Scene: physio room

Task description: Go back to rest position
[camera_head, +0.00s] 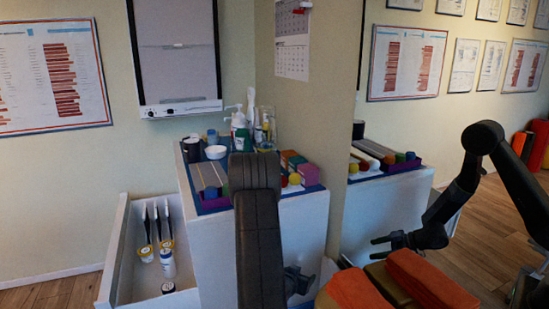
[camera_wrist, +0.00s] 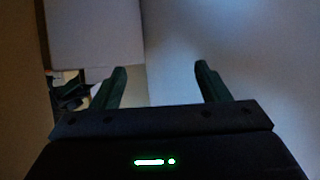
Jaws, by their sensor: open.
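My gripper (camera_head: 298,283) shows low in the head view, partly hidden behind my dark arm, in front of the white cabinet (camera_head: 213,262). In the wrist view my gripper (camera_wrist: 159,78) has its two dark fingers wide apart. Nothing is between them. My arm stands up in the middle of the head view and covers part of the cabinet top.
An open drawer (camera_head: 108,262) with several bottles sticks out at left. The cabinet top holds a pump bottle (camera_head: 239,122), a white bowl (camera_head: 216,152) and coloured balls. A mirror at right reflects my arm. Orange cushions (camera_head: 350,290) lie at the bottom.

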